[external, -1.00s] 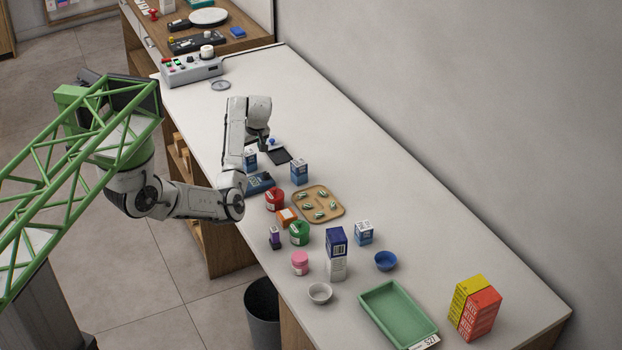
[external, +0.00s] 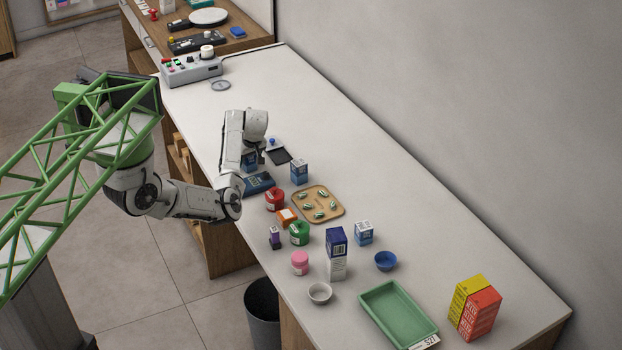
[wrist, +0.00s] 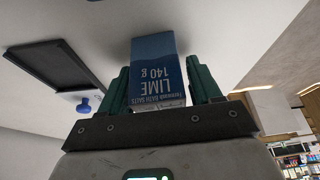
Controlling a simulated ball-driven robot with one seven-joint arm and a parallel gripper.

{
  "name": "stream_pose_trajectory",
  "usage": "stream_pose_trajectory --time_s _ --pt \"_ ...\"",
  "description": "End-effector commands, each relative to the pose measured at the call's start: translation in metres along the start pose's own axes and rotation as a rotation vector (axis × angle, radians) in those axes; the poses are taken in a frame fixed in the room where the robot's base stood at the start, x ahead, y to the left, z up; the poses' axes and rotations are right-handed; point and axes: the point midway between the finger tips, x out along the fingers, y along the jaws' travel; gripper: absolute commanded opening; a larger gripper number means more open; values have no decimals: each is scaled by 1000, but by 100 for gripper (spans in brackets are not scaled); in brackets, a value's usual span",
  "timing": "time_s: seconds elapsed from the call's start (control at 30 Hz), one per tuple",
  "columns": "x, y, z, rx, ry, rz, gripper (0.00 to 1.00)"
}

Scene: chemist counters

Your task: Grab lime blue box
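The lime blue box (wrist: 155,75), marked "LIME 140 g", stands on the counter between the green fingers of my gripper (wrist: 158,66) in the wrist view. One finger is on each side of the box, close to its sides, and the fingers look open around it. In the external view the box (external: 249,162) is partly hidden beneath my gripper (external: 251,150), which is low over the counter.
A dark tray (external: 279,156) with a blue-knobbed item lies just right of the box. A blue device (external: 257,183) and another blue box (external: 299,172) stand close by. Jars, cartons and a wooden tray (external: 337,204) fill the nearer counter.

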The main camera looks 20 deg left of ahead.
Motion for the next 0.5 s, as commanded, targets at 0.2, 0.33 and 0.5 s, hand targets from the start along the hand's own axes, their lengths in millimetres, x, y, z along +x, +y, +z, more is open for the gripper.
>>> stream_pose_trajectory --time_s 0.2,0.33,0.5 --pt "0 0 0 0 0 0 42" --pt "0 0 0 0 0 0 29" --pt "-1 0 0 0 1 1 14"
